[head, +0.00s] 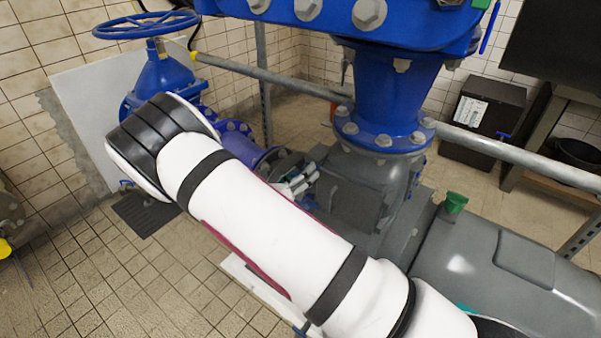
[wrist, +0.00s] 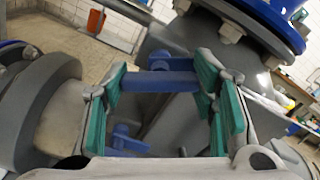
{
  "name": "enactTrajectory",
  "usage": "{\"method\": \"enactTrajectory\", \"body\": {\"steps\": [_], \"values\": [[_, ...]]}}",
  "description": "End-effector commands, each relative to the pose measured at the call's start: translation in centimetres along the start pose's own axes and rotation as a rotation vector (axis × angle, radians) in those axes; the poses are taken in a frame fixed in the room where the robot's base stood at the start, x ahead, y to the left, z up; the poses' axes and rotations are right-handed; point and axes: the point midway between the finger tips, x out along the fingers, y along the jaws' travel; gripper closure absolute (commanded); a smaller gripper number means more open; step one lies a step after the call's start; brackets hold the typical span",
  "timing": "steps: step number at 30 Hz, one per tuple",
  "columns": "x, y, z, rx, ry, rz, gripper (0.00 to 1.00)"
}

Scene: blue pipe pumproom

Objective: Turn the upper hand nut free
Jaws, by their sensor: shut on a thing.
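The upper hand nut (wrist: 158,81) is a blue crossbar in the middle of the wrist view, in front of a grey housing. My gripper (wrist: 161,84) has its green-padded fingers at the two ends of this bar, shut on it. A second, lower blue hand nut (wrist: 126,141) shows between the fingers, nearer the bottom of the view, and is not held. In the head view my gripper (head: 298,183) is partly hidden behind my white arm, beside the grey pump housing (head: 353,200). The hand nuts cannot be made out there.
A blue flanged pipe (head: 385,100) rises above the housing. A blue valve with a handwheel (head: 147,24) stands at the back left. A grey rail (head: 480,146) crosses behind. A grey motor body (head: 480,265) lies at the right. Tiled floor (head: 120,290) is open at the left.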

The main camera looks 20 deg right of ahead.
Motion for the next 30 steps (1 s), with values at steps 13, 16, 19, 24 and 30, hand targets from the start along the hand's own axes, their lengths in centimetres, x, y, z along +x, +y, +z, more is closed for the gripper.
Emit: {"method": "enactTrajectory", "body": {"steps": [13,16,19,24,30], "values": [[0.01,0.01,0.14,-0.423,-0.003,0.000,0.75],[0.03,0.02,0.14,-0.518,-0.003,0.000,0.75],[0.03,0.03,0.13,-0.612,-0.002,0.001,0.75],[0.03,0.03,0.11,-0.765,-0.002,0.001,0.75],[0.04,0.03,0.10,-0.917,-0.002,0.000,0.75]]}}
